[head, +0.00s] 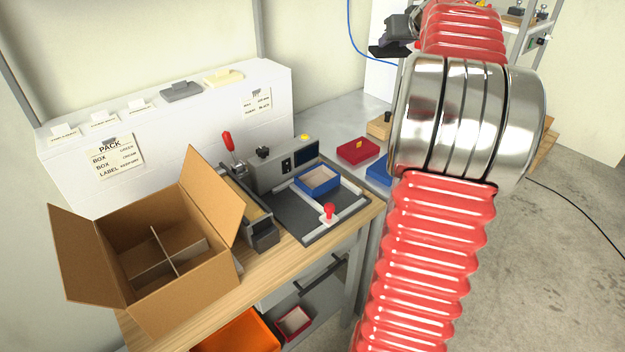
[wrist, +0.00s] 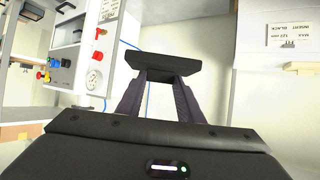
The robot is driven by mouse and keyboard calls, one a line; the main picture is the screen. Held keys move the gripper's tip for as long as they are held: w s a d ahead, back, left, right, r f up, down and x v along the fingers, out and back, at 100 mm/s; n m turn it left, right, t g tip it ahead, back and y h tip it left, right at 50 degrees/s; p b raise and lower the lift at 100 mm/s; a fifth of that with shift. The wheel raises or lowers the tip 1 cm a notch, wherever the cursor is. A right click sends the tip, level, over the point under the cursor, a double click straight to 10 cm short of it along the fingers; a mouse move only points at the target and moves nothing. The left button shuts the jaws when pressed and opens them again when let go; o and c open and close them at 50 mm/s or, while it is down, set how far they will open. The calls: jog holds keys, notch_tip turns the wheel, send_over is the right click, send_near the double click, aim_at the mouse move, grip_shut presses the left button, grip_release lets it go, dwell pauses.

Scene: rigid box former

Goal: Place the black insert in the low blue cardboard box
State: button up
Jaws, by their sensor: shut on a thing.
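The low blue box (head: 318,187) is open at the top and sits on the dark plate of a fixture on the bench. Its inside looks tan. My gripper (head: 389,42) is raised at the top of the head view, well above and behind the box in the picture. It is shut on a flat black insert (head: 385,52). In the wrist view the black insert (wrist: 163,63) shows across the tips of my gripper (wrist: 160,76), clear of any surface.
A large open brown carton (head: 180,280) with dividers stands at the bench's left. A red box (head: 358,150) and a blue one (head: 379,170), partly hidden by my arm, lie behind the fixture. A red-knobbed clamp (head: 328,212) stands at the fixture's front. A red lever (head: 228,143) rises left.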

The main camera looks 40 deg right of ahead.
jog(key=shift+d, duration=0.1)
dwell(0.3)
jog(key=shift+w+a+f, duration=0.1)
jog(key=shift+a+f, duration=0.1)
jog(key=shift+f, duration=0.15)
jog(key=w+a+f+n+y, duration=0.1)
jog(key=a+f+n+y, duration=0.2)
jog(key=a+f, duration=0.7)
jog(key=w+a+f+n+t+y, duration=0.1)
jog(key=w+a+f+n+y, duration=0.1)
jog(key=a+f, duration=0.8)
notch_tip(320, 180, down, 6)
jog(key=shift+w+a+f+n+t+y, duration=0.25)
jog(key=shift+a+n+t+y, duration=0.1)
jog(key=shift+n+y, duration=0.35)
jog(key=shift+f, duration=3.1)
